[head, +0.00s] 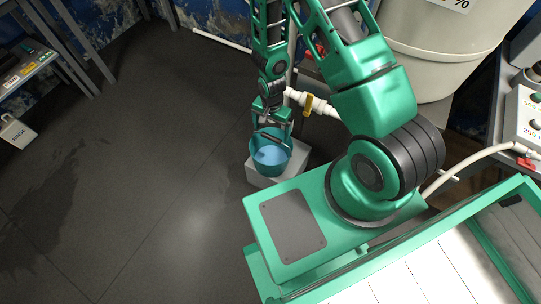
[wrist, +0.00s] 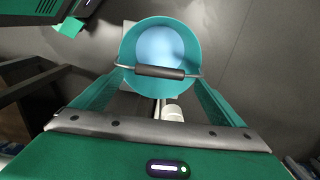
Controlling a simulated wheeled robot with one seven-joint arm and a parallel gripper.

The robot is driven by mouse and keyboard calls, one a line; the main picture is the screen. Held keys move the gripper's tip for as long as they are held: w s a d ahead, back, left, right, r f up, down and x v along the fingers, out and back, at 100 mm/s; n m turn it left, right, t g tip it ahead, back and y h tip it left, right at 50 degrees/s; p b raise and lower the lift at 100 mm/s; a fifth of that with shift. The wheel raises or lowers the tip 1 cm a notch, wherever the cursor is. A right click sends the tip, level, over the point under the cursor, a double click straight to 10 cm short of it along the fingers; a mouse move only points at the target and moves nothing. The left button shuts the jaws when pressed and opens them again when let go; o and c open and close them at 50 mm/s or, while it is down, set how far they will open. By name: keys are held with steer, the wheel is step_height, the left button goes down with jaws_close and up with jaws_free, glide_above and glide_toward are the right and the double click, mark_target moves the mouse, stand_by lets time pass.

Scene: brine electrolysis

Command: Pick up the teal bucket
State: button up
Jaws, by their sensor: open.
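The teal bucket (head: 271,158) stands upright on a pale grey block (head: 261,180) at the centre of the head view. It looks light blue inside. In the wrist view the bucket (wrist: 133,78) is seen from above, and its wire handle with a dark grip (wrist: 160,72) crosses the near side of its opening. My gripper (head: 272,125) is above the bucket, at its far side in the head view. Its fingers (wrist: 160,78) are spread, one on each side of the handle grip, with nothing clamped. Whether a finger touches the handle or bucket I cannot tell.
A white pipe with a yellow-handled valve (head: 308,104) runs just right of my gripper. A large cream tank (head: 432,55) stands at the upper right. A shelf (head: 28,64) and a small white container (head: 16,131) are at the left. The dark floor (head: 150,150) left of the bucket is clear.

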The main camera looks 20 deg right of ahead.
mark_target(271, 136)
steer(key=shift+s+f, duration=0.1)
steer(key=shift+f, duration=2.6)
steer(key=shift+c, duration=0.3)
steer(key=c, duration=1.9)
steer(key=shift+r, duration=0.1)
